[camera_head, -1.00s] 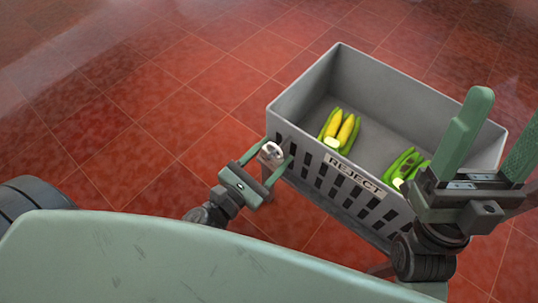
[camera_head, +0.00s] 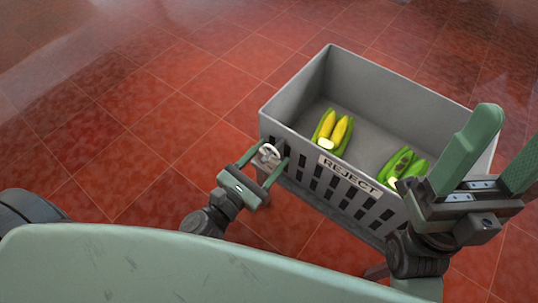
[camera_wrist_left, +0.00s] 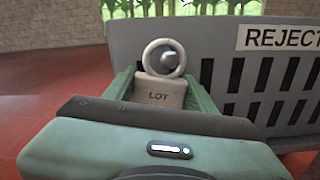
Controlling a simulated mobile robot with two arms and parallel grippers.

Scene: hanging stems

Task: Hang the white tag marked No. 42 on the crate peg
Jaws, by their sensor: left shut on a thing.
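My left gripper (camera_head: 270,156) is shut on the white tag (camera_head: 266,152), close to the left end of the crate's (camera_head: 403,82) front wall. A grey round peg end (camera_wrist_left: 168,59) shows inside the ring opening. I cannot tell whether the ring is around the peg or just in front of it. My right gripper (camera_head: 510,130) is open and empty, over the crate's right side.
The grey slotted crate carries a REJECT label (camera_head: 350,173) on its front. Inside lie yellow fruit in a green husk (camera_head: 332,132) and a green bunch (camera_head: 404,167). Red tiled floor (camera_head: 130,110) is clear to the left.

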